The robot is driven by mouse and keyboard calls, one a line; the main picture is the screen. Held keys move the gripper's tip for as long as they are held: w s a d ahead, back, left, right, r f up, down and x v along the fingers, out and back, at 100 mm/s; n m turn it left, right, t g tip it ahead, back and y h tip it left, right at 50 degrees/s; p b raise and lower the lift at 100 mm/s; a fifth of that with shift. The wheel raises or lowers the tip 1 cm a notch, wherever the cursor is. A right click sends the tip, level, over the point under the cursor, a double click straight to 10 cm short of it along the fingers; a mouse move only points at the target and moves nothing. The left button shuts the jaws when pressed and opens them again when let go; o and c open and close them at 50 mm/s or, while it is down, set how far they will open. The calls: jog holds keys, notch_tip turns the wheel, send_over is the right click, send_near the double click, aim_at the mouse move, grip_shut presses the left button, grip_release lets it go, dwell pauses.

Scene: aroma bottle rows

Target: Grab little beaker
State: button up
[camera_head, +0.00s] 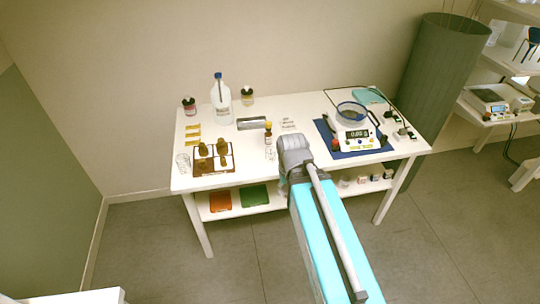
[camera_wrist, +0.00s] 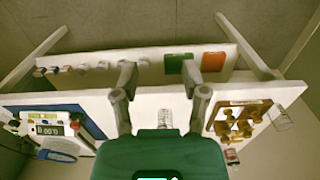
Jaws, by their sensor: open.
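A small clear glass beaker (camera_head: 183,160) stands at the left front corner of the white table; in the wrist view it appears at the right (camera_wrist: 281,118), beside the brown rack. Another small clear glass vessel (camera_head: 270,153) stands near the table's front middle. In the wrist view this vessel (camera_wrist: 165,118) shows between the finger bases, close to the gripper body. I cannot tell which of the two is the little beaker. My gripper (camera_wrist: 158,78) is open and empty, its fingers spread over the table's front edge. In the head view my arm hides the fingers.
The brown rack (camera_head: 230,167) with amber bottles is at the table's left. A large clear bottle (camera_head: 221,105) stands at the back. A digital scale (camera_head: 355,137) sits on a blue mat at right. The lower shelf holds orange (camera_head: 220,201) and green (camera_head: 254,195) trays.

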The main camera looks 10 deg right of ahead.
jog(key=shift+o, duration=0.6)
jog(key=shift+a, duration=0.15)
jog(key=o, duration=0.5)
jog(key=shift+w+a+f, duration=0.1)
jog(key=shift+w+f, duration=0.1)
jog(key=shift+f, duration=0.1)
jog(key=shift+c, duration=0.2)
jog(key=shift+w+f+n+b, duration=0.3)
jog(key=shift+b, duration=0.3)
jog(key=w+d+f+n+t+y+b, duration=0.2)
jog(key=w+d+t+y+b, duration=0.1)
jog(key=w+t+b, duration=0.3)
jog(key=w+d+f+n+t+y+b, duration=0.2)
jog(key=w+d+n+t+y+b, duration=0.1)
jog(key=w+b, duration=0.6)
jog(key=w+d+t, duration=0.1)
jog(key=w+t, duration=0.1)
jog(key=shift+w+t+y, duration=0.3)
jog(key=shift+t, duration=0.1)
jog(key=shift+a, duration=0.1)
